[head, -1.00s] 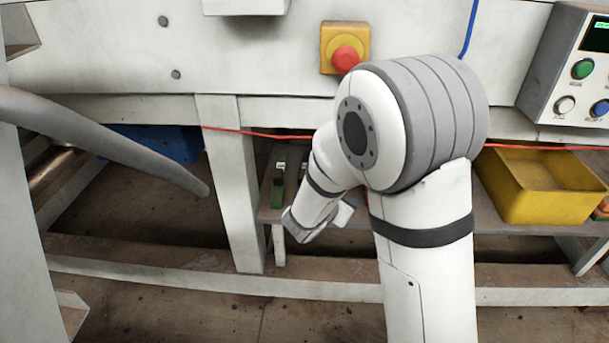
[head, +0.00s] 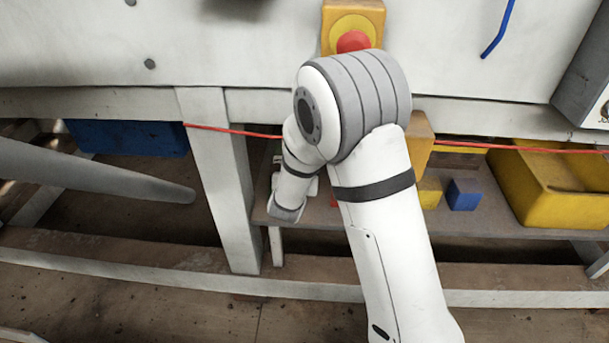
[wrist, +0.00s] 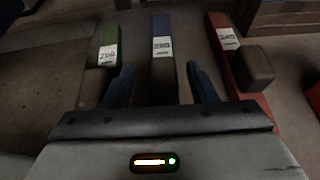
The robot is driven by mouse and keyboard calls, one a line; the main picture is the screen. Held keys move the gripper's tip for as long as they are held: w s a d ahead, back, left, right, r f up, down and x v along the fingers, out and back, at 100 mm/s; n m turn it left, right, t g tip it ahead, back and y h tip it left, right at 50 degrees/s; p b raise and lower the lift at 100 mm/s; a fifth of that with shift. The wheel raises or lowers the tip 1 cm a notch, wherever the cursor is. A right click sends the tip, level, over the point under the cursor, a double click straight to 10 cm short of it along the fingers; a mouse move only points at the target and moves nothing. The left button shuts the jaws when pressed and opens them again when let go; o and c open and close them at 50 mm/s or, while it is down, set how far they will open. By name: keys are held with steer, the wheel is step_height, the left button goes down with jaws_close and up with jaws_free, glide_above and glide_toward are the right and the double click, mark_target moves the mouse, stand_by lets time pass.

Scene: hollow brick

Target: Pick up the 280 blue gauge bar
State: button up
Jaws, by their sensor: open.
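In the wrist view the blue gauge bar (wrist: 161,28) lies in the middle, with a white number label on it that is too blurred to read surely. My gripper (wrist: 158,76) is open, with one dark finger on each side of the bar's line. I cannot tell how far above the bar the fingers are. A green bar (wrist: 109,32) lies to the left and a red bar (wrist: 219,20) to the right, each with a white label. In the head view my arm hides the blue bar and the fingertips.
A dark block (wrist: 252,65) sits beside the red bar. In the head view a blue cube (head: 464,194) and a yellow bin (head: 555,190) stand on the shelf to the right. A red cable (head: 230,131) runs above the shelf. A white post (head: 222,185) stands left of my arm.

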steer(key=b+x, duration=0.1)
steer(key=x, duration=0.3)
steer(key=shift+s+d+f+b, duration=0.1)
steer(key=shift+d+f+b, duration=0.05)
steer(key=shift+b, duration=0.2)
steer(key=shift+w, duration=0.25)
steer(key=shift+c, duration=0.2)
jaws_close()
